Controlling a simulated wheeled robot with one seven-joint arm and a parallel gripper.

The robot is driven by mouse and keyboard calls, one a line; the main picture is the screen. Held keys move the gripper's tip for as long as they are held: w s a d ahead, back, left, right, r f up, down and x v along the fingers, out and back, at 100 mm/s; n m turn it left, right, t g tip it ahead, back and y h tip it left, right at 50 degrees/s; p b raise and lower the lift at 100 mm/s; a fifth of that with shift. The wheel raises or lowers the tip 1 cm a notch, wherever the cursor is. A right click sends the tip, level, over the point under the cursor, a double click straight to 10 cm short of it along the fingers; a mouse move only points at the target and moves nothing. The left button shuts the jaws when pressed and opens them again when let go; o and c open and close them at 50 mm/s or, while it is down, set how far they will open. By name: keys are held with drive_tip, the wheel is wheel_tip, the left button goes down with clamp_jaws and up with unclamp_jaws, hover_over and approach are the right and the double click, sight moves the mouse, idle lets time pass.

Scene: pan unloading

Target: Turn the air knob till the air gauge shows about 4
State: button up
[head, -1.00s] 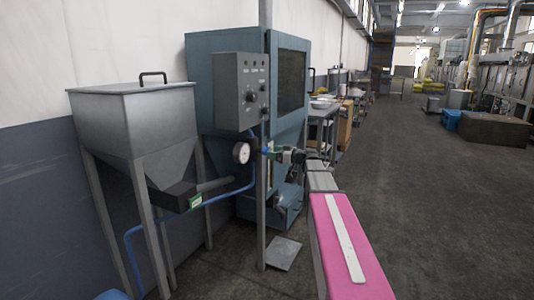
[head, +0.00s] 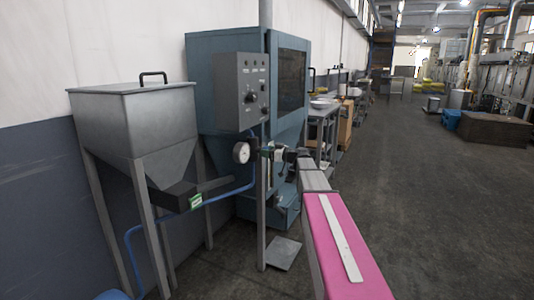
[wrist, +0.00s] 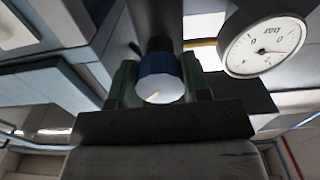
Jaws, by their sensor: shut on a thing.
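The air knob (wrist: 160,78) is blue with a pale, round front face and a small mark on it. In the wrist view it sits between the two fingers of my gripper (wrist: 160,84), which is shut on it. The air gauge (wrist: 264,46) is a white round dial just right of the knob and shows upside down. Its needle shows, but the figures are too small for me to read its value surely. In the head view the gauge (head: 241,153) is left of the post, and my gripper (head: 270,153) is at the post, with the knob mostly hidden.
A grey control box (head: 240,90) is above the gauge, before a blue cabinet (head: 291,72). A grey hopper (head: 135,120) on legs stands at the left. A blue hose (head: 228,192) runs below the gauge. Open floor (head: 430,210) lies to the right.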

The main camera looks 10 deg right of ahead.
drive_tip(key=shift+m, duration=0.3)
drive_tip(key=m, duration=1.2)
drive_tip(key=shift+s+m, duration=0.1)
drive_tip(key=shift+m, duration=0.3)
drive_tip(key=m, duration=1.3)
drive_tip(key=shift+m, duration=0.3)
drive_tip(key=o, duration=0.9)
